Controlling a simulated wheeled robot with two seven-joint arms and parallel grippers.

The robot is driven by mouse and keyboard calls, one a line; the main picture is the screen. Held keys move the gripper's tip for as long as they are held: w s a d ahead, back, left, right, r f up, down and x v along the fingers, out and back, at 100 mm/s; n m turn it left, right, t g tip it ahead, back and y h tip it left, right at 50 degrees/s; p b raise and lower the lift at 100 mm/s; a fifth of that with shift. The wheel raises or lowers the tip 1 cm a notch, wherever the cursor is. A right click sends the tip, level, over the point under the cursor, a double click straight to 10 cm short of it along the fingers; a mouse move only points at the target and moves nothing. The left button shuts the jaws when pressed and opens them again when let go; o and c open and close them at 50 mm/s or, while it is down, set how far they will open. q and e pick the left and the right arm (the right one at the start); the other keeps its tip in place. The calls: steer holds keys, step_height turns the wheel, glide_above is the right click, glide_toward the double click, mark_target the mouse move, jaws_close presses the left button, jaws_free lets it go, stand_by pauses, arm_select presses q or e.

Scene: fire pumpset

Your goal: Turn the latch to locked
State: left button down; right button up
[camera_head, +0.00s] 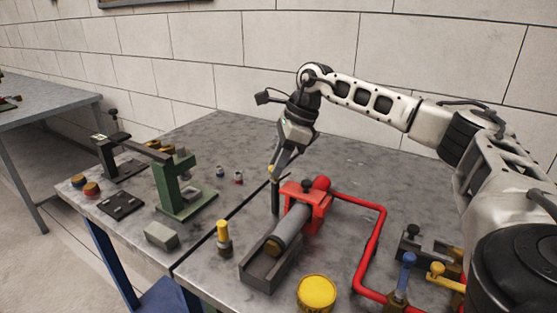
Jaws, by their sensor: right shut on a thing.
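My right gripper (273,172) comes down from above, at the back left end of the red pump block (307,200). It is shut on the top of a thin dark upright lever (275,197), which looks like the latch handle. The gripper's fingers cover part of the lever's top. A grey cylinder (290,232) lies in a dark trough (262,272) in front of the red block. I cannot tell from this view which position the latch is in. My left gripper is not in view.
A green stand (168,190) with a dark arm stands at the left. A yellow-capped post (223,238), a yellow round cap (316,292) and a red pipe (372,245) are near the trough. A blue-handled valve (405,272) stands at the right. The table's back is clear.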

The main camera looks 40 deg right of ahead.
steer(key=m+h, duration=0.1)
steer(key=m, duration=0.2)
steer(key=shift+s+a+m+t, duration=0.1)
steer(key=shift+s+m+t, duration=0.05)
steer(key=shift+m+t, duration=0.2)
steer(key=m+h, duration=0.1)
steer(key=m, duration=0.1)
steer(key=m+t+h, duration=0.1)
steer(key=m, duration=0.2)
steer(key=shift+a, duration=0.15)
steer(key=m+h, duration=0.1)
steer(key=m, duration=0.3)
steer(key=shift+a+b, duration=0.15)
steer(key=shift+b, duration=0.25)
steer(key=shift+m+g+h, duration=0.25)
steer(key=shift+m+h, duration=0.65)
steer(key=shift+m, duration=0.85)
steer(key=shift+r, duration=0.1)
steer(key=o, duration=1)
steer(key=shift+a, duration=0.1)
